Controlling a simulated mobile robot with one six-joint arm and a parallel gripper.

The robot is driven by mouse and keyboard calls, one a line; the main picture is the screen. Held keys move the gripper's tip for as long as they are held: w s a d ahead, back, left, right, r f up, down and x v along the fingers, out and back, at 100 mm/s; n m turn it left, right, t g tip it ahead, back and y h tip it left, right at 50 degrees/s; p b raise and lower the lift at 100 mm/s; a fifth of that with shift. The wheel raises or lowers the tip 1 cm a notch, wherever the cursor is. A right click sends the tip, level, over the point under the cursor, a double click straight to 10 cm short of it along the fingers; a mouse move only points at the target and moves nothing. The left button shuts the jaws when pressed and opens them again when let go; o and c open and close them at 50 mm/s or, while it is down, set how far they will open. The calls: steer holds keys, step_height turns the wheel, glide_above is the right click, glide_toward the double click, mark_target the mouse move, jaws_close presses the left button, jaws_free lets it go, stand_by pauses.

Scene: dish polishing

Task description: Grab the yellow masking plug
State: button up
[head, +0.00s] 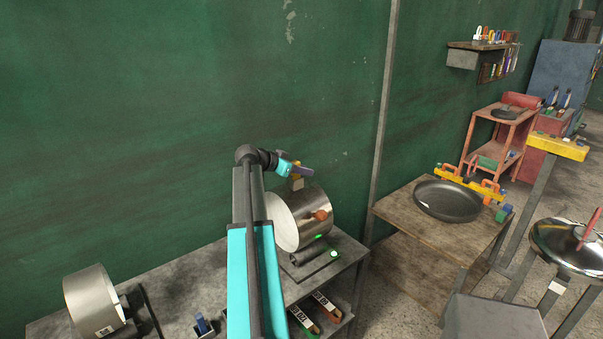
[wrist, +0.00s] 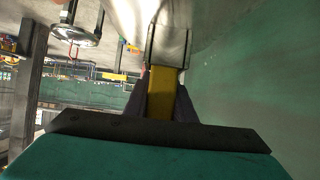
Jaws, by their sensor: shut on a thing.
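The yellow masking plug (wrist: 160,96) is between the two dark fingers of my gripper (wrist: 160,110) in the wrist view. The fingers are shut on it. Its far end meets a grey metal piece (wrist: 167,45) on a shiny surface; I cannot tell whether it is seated in it. In the head view my gripper (head: 297,170) is just above the top of a shiny metal drum (head: 313,208). A small bit of yellow shows there below the fingers, above a pale block (head: 296,184) on the drum.
The drum stands on a grey workbench (head: 352,247) against the green wall. Another metal drum (head: 90,296) is at the left. A wooden table (head: 415,240) with a dark pan (head: 447,201) stands at right. A shiny lid-like dish (head: 572,245) is at far right.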

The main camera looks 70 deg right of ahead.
step_height(320, 180, up, 10)
steer(key=b, duration=0.3)
steer(key=shift+f, duration=0.2)
stand_by(0.7)
